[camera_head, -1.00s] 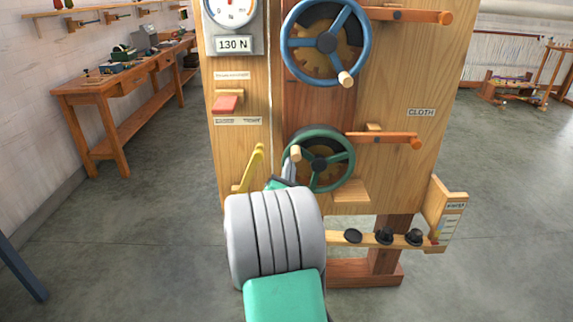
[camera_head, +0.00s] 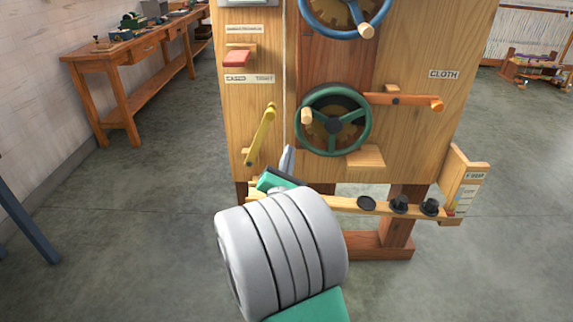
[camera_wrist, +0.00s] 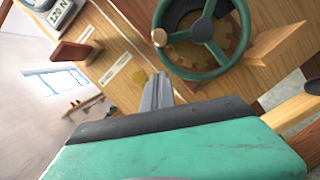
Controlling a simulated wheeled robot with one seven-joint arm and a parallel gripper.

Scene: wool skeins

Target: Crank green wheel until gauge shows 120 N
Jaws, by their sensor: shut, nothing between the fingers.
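The green wheel (camera_head: 333,121) is on the wooden panel, with its pale wooden knob (camera_head: 307,116) at the left of the rim. It also shows in the wrist view (camera_wrist: 206,36), knob (camera_wrist: 159,37) at the left. My gripper (camera_head: 288,160) is below and left of the wheel, apart from the knob, with its fingers (camera_wrist: 157,92) together and nothing held.
A blue wheel (camera_head: 345,10) sits above. An orange lever (camera_head: 405,100) is right of the green wheel, a yellow lever (camera_head: 261,134) left of it. A red lever (camera_head: 236,58) is at the upper left. A rail with black knobs (camera_head: 400,204) runs below.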

